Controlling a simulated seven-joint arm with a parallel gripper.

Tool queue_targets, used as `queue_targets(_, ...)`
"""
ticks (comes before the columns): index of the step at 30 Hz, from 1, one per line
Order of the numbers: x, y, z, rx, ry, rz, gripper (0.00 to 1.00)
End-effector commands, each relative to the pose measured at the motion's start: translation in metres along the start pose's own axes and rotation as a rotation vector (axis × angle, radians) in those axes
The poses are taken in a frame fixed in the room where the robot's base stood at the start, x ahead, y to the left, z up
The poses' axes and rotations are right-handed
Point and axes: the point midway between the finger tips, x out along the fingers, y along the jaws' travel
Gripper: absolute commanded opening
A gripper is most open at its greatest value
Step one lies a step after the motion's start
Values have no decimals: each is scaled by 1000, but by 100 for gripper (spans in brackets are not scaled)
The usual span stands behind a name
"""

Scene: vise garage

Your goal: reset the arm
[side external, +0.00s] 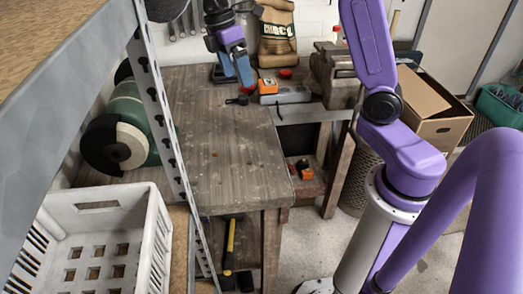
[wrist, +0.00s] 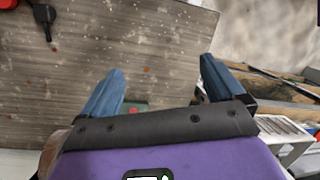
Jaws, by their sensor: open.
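My gripper (side external: 235,77) hangs above the far part of the wooden workbench (side external: 215,150) in the side view. The bench top (wrist: 130,40) lies beyond the fingers there. My purple arm rises at the right of the side view, and part of it is out of frame.
A bag (side external: 277,32) stands behind. A green machine (side external: 127,135) and white crate (side external: 155,245) are left. The bench's middle is clear.

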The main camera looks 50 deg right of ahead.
Motion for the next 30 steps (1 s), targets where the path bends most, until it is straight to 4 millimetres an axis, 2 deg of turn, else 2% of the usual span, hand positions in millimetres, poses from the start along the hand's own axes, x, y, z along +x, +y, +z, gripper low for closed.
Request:
queue_targets(1, 3, -23, -2, -24, 8, -1, 95)
queue_targets(6, 19, -85, -6, -47, 29, 14, 95)
queue_targets(15, 52, -164, 8, 1, 68, 102, 95)
queue_targets(24, 94, -228, 44, 55, 152, 166, 95)
queue_targets(30, 111, -246, 61, 77, 189, 176, 95)
